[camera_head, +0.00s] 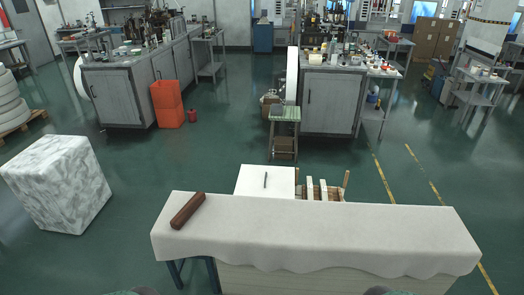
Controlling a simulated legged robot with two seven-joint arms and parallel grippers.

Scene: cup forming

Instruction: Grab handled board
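A white square board (249,182) with a thin dark upright piece (265,180) at its middle, which looks like a handle, shows just behind the cloth-covered table (340,235). Its near edge meets the table's far edge in the picture; I cannot tell what it rests on. Neither of my grippers can be made out; only small dark shapes, perhaps parts of me, touch the bottom edge of the picture.
A wooden rack with white slats (322,190) stands right of the board. A marbled white block (58,184) stands on the floor at left. Most of the tabletop is bare.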

